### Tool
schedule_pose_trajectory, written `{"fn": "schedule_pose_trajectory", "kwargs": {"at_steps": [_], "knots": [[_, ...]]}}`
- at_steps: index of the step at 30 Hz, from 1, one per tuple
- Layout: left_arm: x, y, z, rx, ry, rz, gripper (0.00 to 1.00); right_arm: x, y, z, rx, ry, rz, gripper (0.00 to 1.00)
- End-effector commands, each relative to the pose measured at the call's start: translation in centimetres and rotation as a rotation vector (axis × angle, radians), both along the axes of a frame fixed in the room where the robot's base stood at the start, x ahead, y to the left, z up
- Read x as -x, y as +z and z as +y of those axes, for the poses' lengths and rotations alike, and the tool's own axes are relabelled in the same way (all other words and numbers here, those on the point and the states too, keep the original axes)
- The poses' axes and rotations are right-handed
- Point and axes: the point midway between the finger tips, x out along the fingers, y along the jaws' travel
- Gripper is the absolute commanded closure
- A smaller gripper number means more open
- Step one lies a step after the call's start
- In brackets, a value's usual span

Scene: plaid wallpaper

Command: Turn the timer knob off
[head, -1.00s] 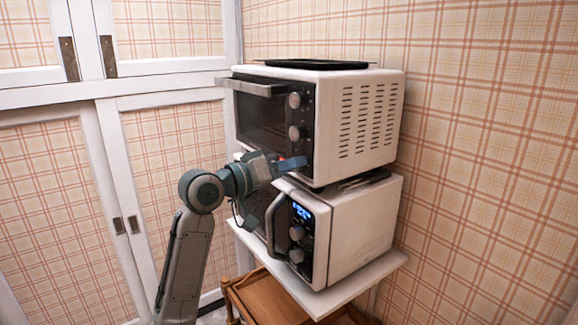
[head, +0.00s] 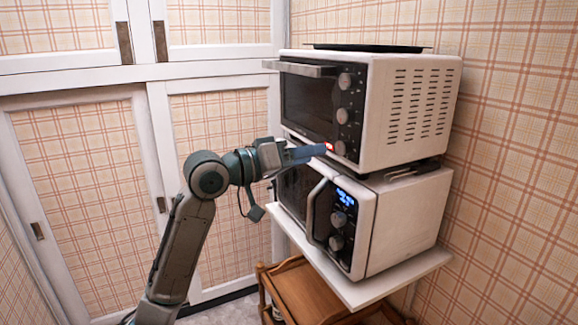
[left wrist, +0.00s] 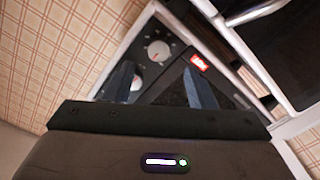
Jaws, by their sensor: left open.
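The upper white toaster oven (head: 425,62) has a dark front panel with a column of three knobs: a top knob (head: 345,80), a middle knob (head: 342,115) and a bottom knob (head: 340,148). I cannot read which is the timer knob. My left gripper (head: 318,150) is open, its fingers close to the bottom knob; contact is unclear. In the left wrist view the two blue-grey fingers (left wrist: 160,88) stand apart, with one knob (left wrist: 158,51) beyond them and another (left wrist: 135,82) partly behind the left finger. A small red lit display (left wrist: 199,62) shows beside them.
A white microwave (head: 405,215) with a blue display sits below, its curved handle (head: 312,212) under my gripper. A black tray (head: 365,47) lies on the oven. The white shelf (head: 375,290) carries both appliances. Free room lies left, before the plaid cupboard doors (head: 85,190).

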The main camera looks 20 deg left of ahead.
Motion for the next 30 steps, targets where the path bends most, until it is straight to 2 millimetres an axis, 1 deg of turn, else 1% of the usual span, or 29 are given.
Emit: {"fn": "schedule_pose_trajectory", "kwargs": {"at_steps": [1,6,12,30], "knots": [[0.6,-0.3,0.5,-0.006,0.003,-0.001,0.5,0.0,-0.6,0.0,0.0,0.0,0.0,0.64],[2.0,-0.2,1.6,-0.004,0.002,0.0,0.5,0.0,-1.2,0.0,0.0,0.0,0.002,0.64],[2.9,-0.1,2.2,-0.001,0.0,0.002,0.5,-0.1,-1.5,0.0,0.0,0.0,0.002,0.64],[3.0,-0.1,2.3,0.002,0.0,0.003,0.5,-0.2,-1.5,0.0,0.0,0.0,0.0,0.64]]}}
